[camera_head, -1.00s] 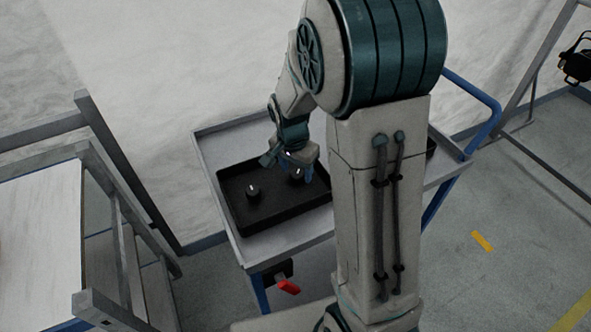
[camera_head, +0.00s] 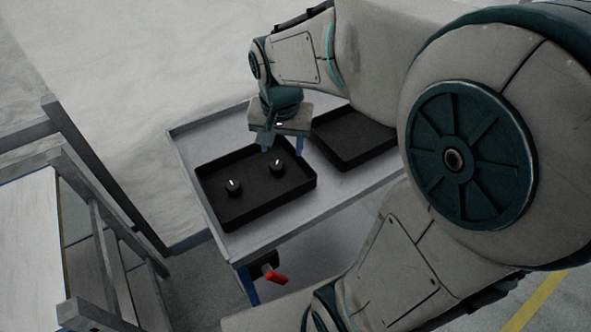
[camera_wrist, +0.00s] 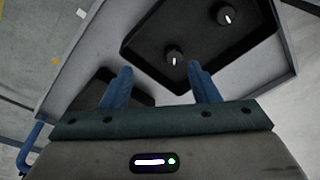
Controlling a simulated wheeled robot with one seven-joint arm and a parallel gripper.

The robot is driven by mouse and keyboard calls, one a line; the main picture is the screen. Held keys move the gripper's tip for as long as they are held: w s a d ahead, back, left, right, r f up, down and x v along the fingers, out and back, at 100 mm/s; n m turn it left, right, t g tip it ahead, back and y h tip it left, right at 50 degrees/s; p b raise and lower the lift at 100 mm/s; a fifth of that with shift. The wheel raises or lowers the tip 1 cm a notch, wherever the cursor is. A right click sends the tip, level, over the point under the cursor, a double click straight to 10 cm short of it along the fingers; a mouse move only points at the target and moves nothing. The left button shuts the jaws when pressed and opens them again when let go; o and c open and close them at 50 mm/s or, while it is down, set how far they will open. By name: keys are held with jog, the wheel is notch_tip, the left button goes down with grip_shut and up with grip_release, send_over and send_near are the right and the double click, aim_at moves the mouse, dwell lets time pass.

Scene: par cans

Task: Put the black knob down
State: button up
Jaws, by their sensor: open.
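Two black knobs with white marks stand apart in the left black tray (camera_head: 258,212): one knob (camera_head: 233,187) toward the left, the other knob (camera_head: 277,166) nearer the tray's right side. My gripper (camera_head: 284,149) is above the tray's right rear part, close over the right knob. In the wrist view my gripper (camera_wrist: 160,80) has its two blue fingers spread with nothing between them. The nearer knob (camera_wrist: 174,56) lies just beyond the fingertips and the farther knob (camera_wrist: 227,16) is near the top.
The trays stand on a grey cart top (camera_head: 290,225) with a raised rim. A second black tray (camera_head: 345,157) lies to the right, partly hidden by my arm, and looks empty where visible. A red handle (camera_head: 276,278) hangs below the cart's front edge. A grey rack (camera_head: 95,215) stands at left.

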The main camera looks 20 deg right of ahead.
jog(key=s+n+t, duration=0.1)
jog(key=s+n, duration=0.4)
jog(key=s, duration=0.4)
jog(key=shift+s+n, duration=0.3)
jog(key=shift+s, duration=0.1)
